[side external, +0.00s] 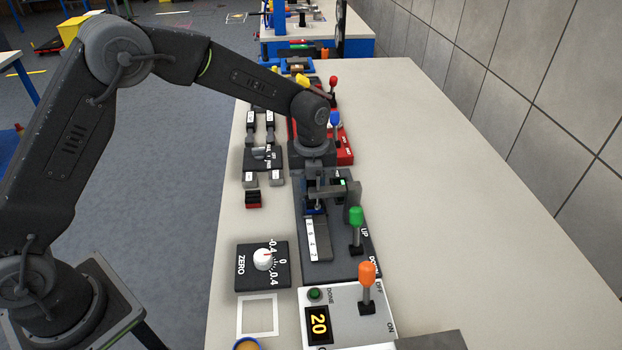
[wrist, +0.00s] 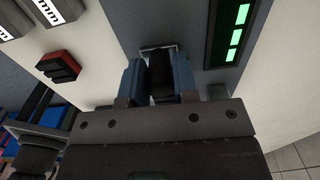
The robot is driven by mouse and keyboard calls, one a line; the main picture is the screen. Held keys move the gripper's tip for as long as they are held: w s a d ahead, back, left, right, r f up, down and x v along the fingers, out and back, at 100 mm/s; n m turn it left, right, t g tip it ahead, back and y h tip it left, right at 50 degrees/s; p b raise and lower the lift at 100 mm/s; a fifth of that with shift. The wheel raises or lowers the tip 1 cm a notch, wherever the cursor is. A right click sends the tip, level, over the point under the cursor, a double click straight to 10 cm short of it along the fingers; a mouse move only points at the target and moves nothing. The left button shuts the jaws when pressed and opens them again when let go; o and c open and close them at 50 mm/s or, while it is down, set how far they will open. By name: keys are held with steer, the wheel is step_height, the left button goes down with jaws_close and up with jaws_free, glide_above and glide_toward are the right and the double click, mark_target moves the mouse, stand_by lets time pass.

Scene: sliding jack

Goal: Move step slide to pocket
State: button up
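A pale strip with numbered steps (side external: 317,240), which looks like the step slide, lies on the dark jack panel (side external: 338,265). My gripper (side external: 315,209) points down at the strip's far end, its blue fingertips low over the panel. In the wrist view my two blue fingers (wrist: 159,82) stand on either side of a dark block (wrist: 160,85), with little or no gap. A light-edged outline shows just beyond the block. I cannot tell whether the block is part of the strip or whether the fingers press on it. I cannot make out the pocket for certain.
A green-knobbed lever (side external: 356,218) stands close right of my gripper, with a lit green bar display (wrist: 235,35) nearby. An orange-knobbed lever (side external: 367,275) and a ZERO dial (side external: 263,260) are nearer. A red-black block (side external: 254,199) lies left. The table's right side is clear.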

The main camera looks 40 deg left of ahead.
steer(key=o, duration=0.4)
steer(key=shift+c, duration=0.2)
step_height(320, 180, up, 14)
steer(key=shift+f, duration=0.1)
stand_by(0.4)
